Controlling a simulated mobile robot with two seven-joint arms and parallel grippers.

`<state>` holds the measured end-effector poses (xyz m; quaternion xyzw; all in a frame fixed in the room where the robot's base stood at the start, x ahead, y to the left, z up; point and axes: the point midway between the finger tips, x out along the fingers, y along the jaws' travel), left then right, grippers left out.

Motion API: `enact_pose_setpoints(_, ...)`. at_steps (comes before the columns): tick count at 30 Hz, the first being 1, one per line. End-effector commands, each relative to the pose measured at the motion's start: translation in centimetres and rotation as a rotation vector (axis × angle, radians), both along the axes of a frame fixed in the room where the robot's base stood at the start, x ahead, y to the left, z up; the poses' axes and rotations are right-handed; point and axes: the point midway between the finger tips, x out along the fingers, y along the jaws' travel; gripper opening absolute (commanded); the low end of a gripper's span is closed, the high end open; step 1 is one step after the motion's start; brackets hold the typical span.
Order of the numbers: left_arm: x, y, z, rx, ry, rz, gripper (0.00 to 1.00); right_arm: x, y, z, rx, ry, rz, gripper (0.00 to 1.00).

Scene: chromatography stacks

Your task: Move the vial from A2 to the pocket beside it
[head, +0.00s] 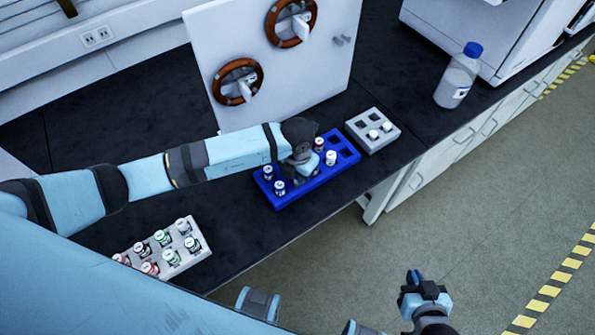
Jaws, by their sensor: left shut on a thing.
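A blue rack (313,185) stands near the front edge of the black bench. Two white-capped vials sit at its left end, one behind (267,173) and one in front (279,188). Two more stand right of my gripper, one with a reddish top (319,144) and one white-capped (331,158). Pockets at the rack's right end look empty. My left gripper (302,174) is over the rack's middle, shut on a vial that its fingers mostly hide. I cannot tell whether that vial is seated or lifted. Pocket labels are not readable. My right gripper (425,280) is over the floor, its jaws unclear.
A grey rack (387,139) with a few white-capped vials stands right of the blue one. Another grey rack (190,262) with several vials is at front left. A white panel with brown rings (215,55) stands behind. A blue-capped bottle (457,78) is at back right.

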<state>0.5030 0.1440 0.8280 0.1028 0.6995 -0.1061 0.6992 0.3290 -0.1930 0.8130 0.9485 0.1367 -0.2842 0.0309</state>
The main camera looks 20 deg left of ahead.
Motion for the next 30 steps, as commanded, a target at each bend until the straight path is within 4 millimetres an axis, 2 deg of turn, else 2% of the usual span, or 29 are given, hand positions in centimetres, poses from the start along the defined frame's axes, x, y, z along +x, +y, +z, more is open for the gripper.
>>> enact_pose_setpoints(8, 0.0, 0.01, -0.2, 0.0, 0.0, 0.0, 0.06, -0.08, -0.04, -0.36, -0.001, 0.004, 0.0, 0.0)
enact_pose_setpoints(9, 0.0, 0.0, -0.2, 0.0, 0.0, 0.0, 0.33, -0.08, -0.04, -0.37, -0.001, 0.004, 0.0, 0.0)
enact_pose_setpoints(12, 0.0, 0.0, -0.2, 0.0, 0.0, 0.0, 0.56, -0.08, -0.04, -0.37, -0.001, 0.004, 0.0, 0.0)
enact_pose_setpoints(18, -0.01, 0.0, -0.2, 0.0, 0.0, 0.0, 0.58, -0.07, -0.05, -0.36, -0.002, 0.004, -0.001, 0.0)
enact_pose_setpoints(19, -0.01, 0.0, -0.21, 0.0, 0.0, 0.0, 0.62, -0.07, -0.05, -0.36, -0.002, 0.004, -0.001, 0.0)
enact_pose_setpoints(21, -0.02, 0.0, -0.21, 0.0, 0.0, 0.0, 0.79, -0.07, -0.04, -0.36, -0.002, 0.004, -0.001, 0.0)
enact_pose_setpoints(30, 0.02, 0.07, -0.07, 0.001, 0.0, 0.0, 0.79, -0.04, -0.04, -0.15, -0.001, 0.002, -0.001, 0.0)
